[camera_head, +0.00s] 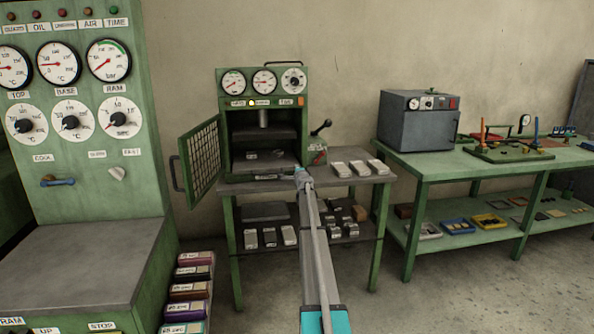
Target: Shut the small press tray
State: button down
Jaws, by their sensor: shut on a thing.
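The small press (264,112) is a green box with dials on top, standing on a green table. Its mesh door (206,160) is swung open to the left. Its grey tray (280,168) shows low in the opening, with a small dark piece (252,155) on it. My gripper (302,174) is at the tray's front right edge, below the lever. It is shut on what looks like the tray's front; the fingertips and the exact grip are small and partly hidden by my arm.
A black-knobbed lever (320,130) stands just right of the press. Several pale blocks (358,168) lie on the table's right side. A lower shelf holds more blocks. A grey oven box (417,122) stands on the bench at right. A large gauge panel (75,110) stands at left.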

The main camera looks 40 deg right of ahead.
jog(key=shift+s+a, duration=0.15)
jog(key=shift+a, duration=0.1)
jog(key=v, duration=1.3)
jog(key=shift+s, duration=0.3)
